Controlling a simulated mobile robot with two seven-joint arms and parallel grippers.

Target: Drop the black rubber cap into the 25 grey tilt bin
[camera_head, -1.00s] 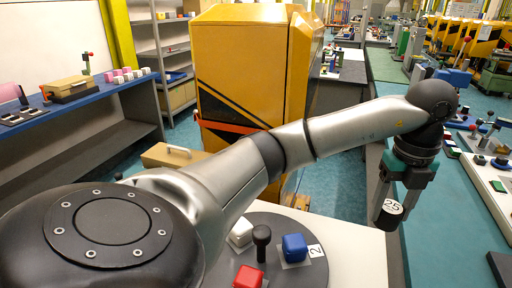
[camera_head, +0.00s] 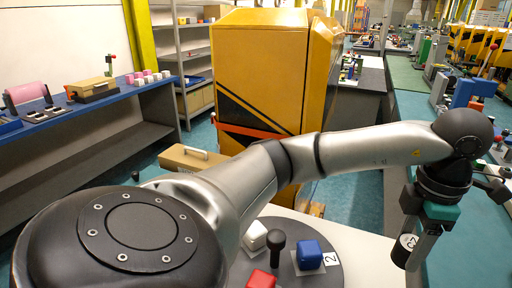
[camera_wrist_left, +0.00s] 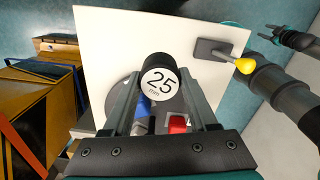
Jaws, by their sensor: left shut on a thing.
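The black rubber cap (camera_head: 408,243) is a short black cylinder with a white round face. In the left wrist view the cap (camera_wrist_left: 157,78) reads "25 mm". My left gripper (camera_head: 412,248) is shut on it, with one finger on each side. It points down and holds the cap to the right of the white table's edge in the head view. I cannot make out a grey tilt bin marked 25 in either view. A dark gripper (camera_wrist_left: 272,36), apparently my right one, shows at the upper right of the left wrist view; its finger state is unclear.
A white table (camera_head: 372,262) bears a grey round plate (camera_head: 328,280) with a blue block (camera_head: 309,254), a red block (camera_head: 262,279), a white block (camera_head: 255,236) and a black knob (camera_head: 277,243). A yellow cabinet (camera_head: 262,65) stands behind.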

